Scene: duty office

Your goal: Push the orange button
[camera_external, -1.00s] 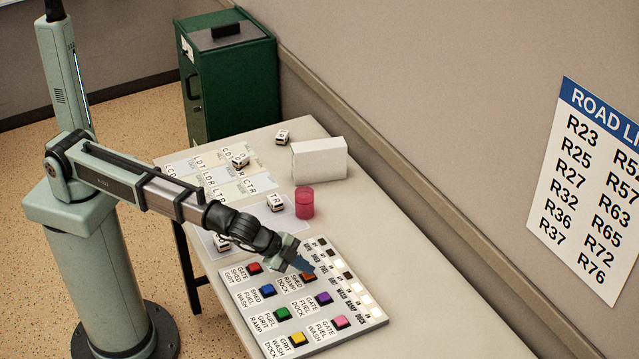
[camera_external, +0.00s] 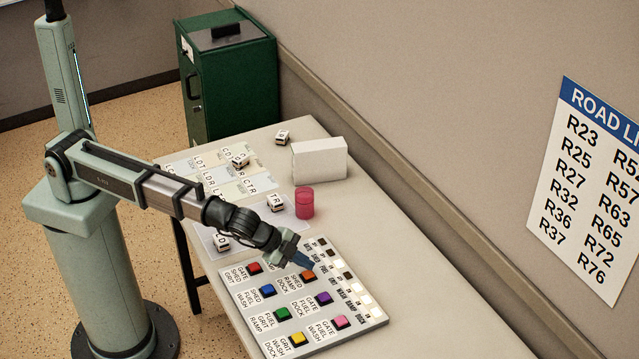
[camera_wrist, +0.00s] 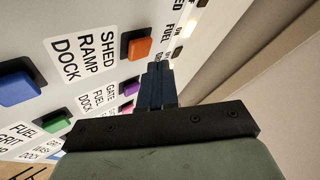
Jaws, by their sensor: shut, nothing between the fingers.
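The orange button (camera_external: 307,276) is a small square button on a black base in the top right of the panel's coloured buttons, beside a label reading SHED RAMP DOCK. It also shows in the wrist view (camera_wrist: 140,47), left of and beyond my fingertips. My gripper (camera_external: 311,266) is shut and empty, its dark blue fingers pointing down at the panel, close by the orange button on its indicator side. In the wrist view the fingertips (camera_wrist: 160,68) appear apart from the button. I cannot tell their exact height above the panel.
The white panel (camera_external: 262,318) also carries red, blue, purple, green, pink and yellow buttons. A column of light and dark indicators (camera_external: 355,287) runs along its right side. A pink cylinder (camera_external: 304,203), white box (camera_external: 319,159) and lettered cubes (camera_external: 276,202) stand farther back.

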